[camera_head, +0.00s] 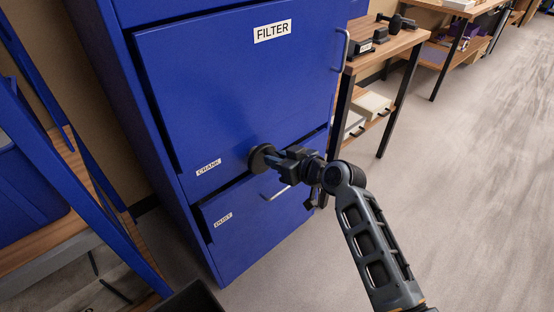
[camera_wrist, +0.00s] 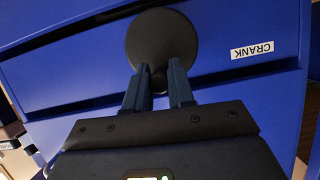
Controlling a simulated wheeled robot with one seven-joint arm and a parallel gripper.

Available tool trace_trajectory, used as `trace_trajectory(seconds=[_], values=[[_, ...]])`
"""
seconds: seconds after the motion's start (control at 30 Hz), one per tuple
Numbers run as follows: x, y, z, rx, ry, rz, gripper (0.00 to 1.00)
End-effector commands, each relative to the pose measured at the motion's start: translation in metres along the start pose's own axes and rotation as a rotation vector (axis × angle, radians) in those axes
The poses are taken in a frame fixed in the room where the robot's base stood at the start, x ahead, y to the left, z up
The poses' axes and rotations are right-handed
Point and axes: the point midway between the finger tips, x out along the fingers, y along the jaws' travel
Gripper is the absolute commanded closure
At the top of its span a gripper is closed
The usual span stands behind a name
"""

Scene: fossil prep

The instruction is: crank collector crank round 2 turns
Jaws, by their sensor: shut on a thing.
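The collector crank (camera_head: 262,158) is a dark round disc on the front of a blue cabinet, right of the CRANK label (camera_head: 208,167). In the wrist view the crank disc (camera_wrist: 162,48) fills the top middle, with a small dark knob (camera_wrist: 158,78) at its lower edge. My gripper (camera_head: 279,160) reaches the crank from the right. In the wrist view the two fingers of my gripper (camera_wrist: 159,82) are shut on the knob, one on each side. The fingers partly hide the knob.
The blue cabinet (camera_head: 215,80) has a FILTER door (camera_head: 272,31) with a handle. Below the crank, a DUST drawer (camera_head: 240,215) stands slightly out, with a metal handle near my gripper. A wooden workbench (camera_head: 390,48) stands at right. The floor at right is clear.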

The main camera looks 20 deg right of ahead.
Motion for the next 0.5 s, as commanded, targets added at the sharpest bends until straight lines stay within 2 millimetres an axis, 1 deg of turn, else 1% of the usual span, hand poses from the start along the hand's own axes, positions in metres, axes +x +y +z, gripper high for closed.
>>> trace_trajectory(seconds=[0.03, 0.2, 0.23, 0.47, 0.5], values=[[0.0001, 0.0007, 0.0033, 0.001, -0.006, 0.001, 1.00], [0.0002, 0.0005, 0.0036, 0.000, -0.006, 0.001, 1.00], [0.0002, 0.0005, 0.0037, 0.000, -0.007, 0.001, 0.74], [0.0002, 0.0001, 0.0022, -0.001, -0.004, 0.001, 0.52], [0.0002, 0.0000, 0.0020, -0.001, -0.004, 0.001, 0.51]])
